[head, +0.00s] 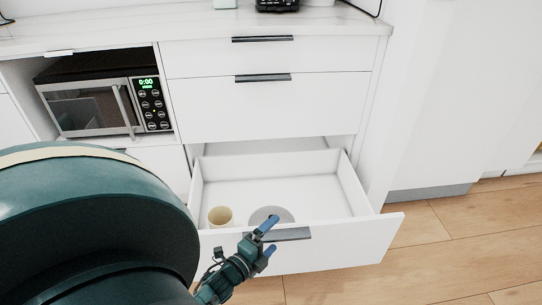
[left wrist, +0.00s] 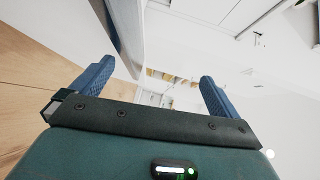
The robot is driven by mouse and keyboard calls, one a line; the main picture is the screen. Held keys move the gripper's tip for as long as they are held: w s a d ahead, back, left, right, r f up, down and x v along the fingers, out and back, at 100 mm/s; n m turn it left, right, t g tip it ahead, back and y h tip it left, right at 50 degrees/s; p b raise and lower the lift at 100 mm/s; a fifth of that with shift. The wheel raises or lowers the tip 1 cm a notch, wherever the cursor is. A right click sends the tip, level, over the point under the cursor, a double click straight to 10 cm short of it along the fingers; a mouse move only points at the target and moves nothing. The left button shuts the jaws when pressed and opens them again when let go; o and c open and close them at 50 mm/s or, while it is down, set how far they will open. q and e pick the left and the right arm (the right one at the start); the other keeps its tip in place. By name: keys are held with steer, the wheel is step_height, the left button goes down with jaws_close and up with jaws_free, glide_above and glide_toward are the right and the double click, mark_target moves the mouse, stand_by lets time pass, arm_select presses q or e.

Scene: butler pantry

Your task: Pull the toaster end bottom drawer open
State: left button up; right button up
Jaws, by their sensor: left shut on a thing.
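The bottom drawer (head: 355,245) under the toaster end of the counter stands pulled out, its inside visible from above. Its dark bar handle (head: 292,234) is on the front panel. My left gripper (head: 273,234) is at the handle's left part, with one blue finger above the bar and one below, shut on it. In the left wrist view the two blue fingers (left wrist: 155,85) stand apart. The handle is hard to make out there. My right gripper is not in view.
A beige cup (head: 220,216) and a grey round item (head: 271,214) lie inside the drawer. Two shut drawers (head: 270,105) are above it. A microwave (head: 95,105) sits in a niche on the left. Wooden floor (head: 450,250) is clear at the right.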

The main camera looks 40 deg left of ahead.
arm_select(q)
steer(key=shift+w+a+r, duration=0.15)
steer(key=shift+a+r, duration=0.05)
steer(key=shift+r, duration=0.45)
steer(key=shift+c, duration=0.2)
steer(key=shift+s+d+f, duration=0.1)
steer(key=shift+s, duration=1.05)
steer(key=c, duration=0.9)
steer(key=shift+s+d+f+p, duration=0.1)
steer(key=shift+s+d+p, duration=0.25)
steer(key=shift+s, duration=1.85)
steer(key=shift+s+d+f+p, duration=0.1)
steer(key=shift+s+p, duration=0.3)
steer(key=shift+s, duration=1.85)
steer(key=shift+s+d+f+p, duration=0.1)
steer(key=shift+s+d+p, duration=0.25)
steer(key=shift+s, duration=1.85)
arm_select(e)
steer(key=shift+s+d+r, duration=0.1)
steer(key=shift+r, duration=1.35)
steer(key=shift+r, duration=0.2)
arm_select(q)
steer(key=shift+a, duration=0.15)
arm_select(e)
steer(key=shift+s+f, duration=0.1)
